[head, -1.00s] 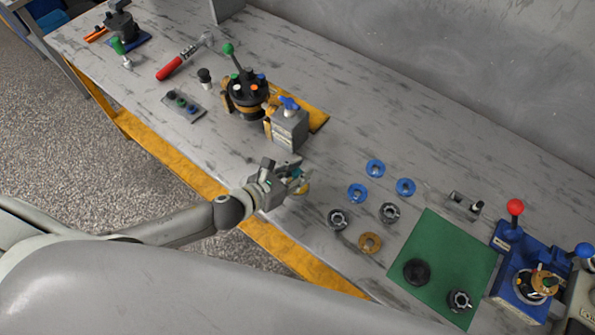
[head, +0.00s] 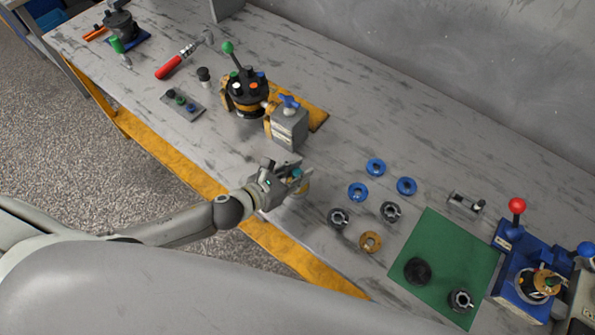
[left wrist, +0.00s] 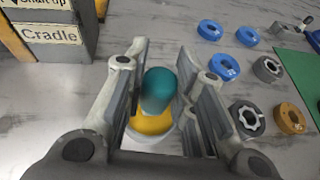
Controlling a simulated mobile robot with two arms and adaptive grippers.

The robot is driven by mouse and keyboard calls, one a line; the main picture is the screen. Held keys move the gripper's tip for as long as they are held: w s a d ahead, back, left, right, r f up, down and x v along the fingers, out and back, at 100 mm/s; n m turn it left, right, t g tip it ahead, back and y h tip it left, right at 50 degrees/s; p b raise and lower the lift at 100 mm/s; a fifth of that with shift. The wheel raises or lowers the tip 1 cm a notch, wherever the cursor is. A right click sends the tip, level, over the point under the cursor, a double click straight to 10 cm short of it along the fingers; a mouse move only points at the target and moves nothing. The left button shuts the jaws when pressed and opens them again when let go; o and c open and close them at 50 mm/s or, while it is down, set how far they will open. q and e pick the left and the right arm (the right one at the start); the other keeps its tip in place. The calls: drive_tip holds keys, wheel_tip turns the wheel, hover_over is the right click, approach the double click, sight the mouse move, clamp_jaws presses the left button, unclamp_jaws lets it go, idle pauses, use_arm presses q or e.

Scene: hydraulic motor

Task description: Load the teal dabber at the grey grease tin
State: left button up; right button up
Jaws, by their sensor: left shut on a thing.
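The teal dabber (left wrist: 159,88) stands between the two fingers of my left gripper (left wrist: 170,85) in the left wrist view. The gripper is shut on it. Directly beyond the dabber is a yellow-orange surface (left wrist: 152,124) with a pale grey rim, apparently the grease tin. The dabber and fingers hide much of it, and I cannot tell whether the dabber touches the grease. In the head view my left gripper (head: 293,179) is low over the bench near its front edge, with the tin partly hidden at its fingertips. My right gripper is not in view.
A grey cradle block (head: 289,128) stands behind the gripper, beside the black valve unit (head: 247,93). Blue rings (head: 357,192), dark rings (head: 339,218) and a brass ring (head: 370,242) lie to the right. A green mat (head: 440,250) and a blue fixture (head: 523,272) are farther right.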

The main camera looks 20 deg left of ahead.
sight(298, 172)
use_arm(q)
drive_tip(key=shift+f+b, duration=0.3)
drive_tip(key=shift+f, duration=0.1)
drive_tip(key=shift+s+f, duration=0.1)
drive_tip(key=shift+f, duration=0.05)
idle(1.2)
wheel_tip(298, 172, up, 7)
drive_tip(key=p, duration=0.7)
drive_tip(key=shift+p, duration=0.3)
idle(0.5)
